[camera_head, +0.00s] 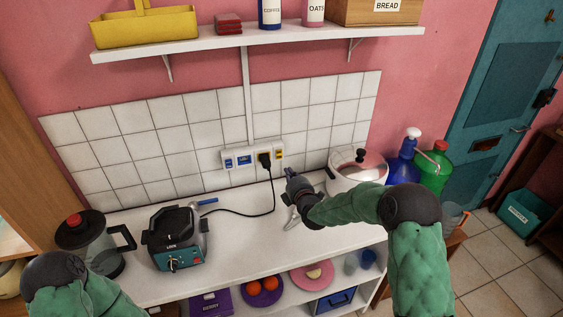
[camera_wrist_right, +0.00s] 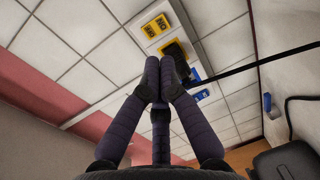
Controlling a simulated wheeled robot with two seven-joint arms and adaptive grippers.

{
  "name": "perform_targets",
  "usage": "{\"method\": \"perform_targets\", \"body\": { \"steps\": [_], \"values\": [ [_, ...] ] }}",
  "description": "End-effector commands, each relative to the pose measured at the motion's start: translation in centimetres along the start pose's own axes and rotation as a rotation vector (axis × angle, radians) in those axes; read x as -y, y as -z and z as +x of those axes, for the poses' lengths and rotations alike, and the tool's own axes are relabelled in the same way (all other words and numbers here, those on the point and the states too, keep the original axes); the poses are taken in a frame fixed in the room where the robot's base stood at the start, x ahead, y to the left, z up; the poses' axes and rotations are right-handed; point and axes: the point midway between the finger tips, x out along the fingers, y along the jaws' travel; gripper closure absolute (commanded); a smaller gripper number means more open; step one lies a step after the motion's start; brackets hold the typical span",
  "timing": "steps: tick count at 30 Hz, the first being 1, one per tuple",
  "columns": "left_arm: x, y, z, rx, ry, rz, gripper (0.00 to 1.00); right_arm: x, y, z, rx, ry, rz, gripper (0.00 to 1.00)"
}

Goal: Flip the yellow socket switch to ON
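The white socket strip (camera_head: 252,158) is fixed to the tiled wall, with blue switches to the left and a yellow switch (camera_head: 279,153) at its right end. The yellow switch shows large in the right wrist view (camera_wrist_right: 156,26), with dark lettering whose setting I cannot read surely. A black plug (camera_head: 265,159) sits beside it and is partly hidden by my fingers in the wrist view. My right gripper (camera_head: 289,173) is in front of and below the strip, apart from the yellow switch. Its fingertips (camera_wrist_right: 158,82) are together, with nothing held. My left arm shows at lower left; its gripper is out of view.
A black cord (camera_head: 240,214) runs from the plug toward the teal appliance (camera_head: 176,247). A shelf (camera_head: 200,47) hangs above. Counter between appliance and pot is mostly clear.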

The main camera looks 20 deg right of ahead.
Motion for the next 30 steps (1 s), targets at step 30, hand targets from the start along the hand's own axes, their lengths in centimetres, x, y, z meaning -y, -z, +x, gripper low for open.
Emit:
{"method": "perform_targets", "body": {
  "steps": [30],
  "values": [
    [0.5,0.1,1.4,0.000,0.000,0.000,0.22,0.0,0.0,9.4,0.000,0.000,0.000,1.00]
  ]
}}
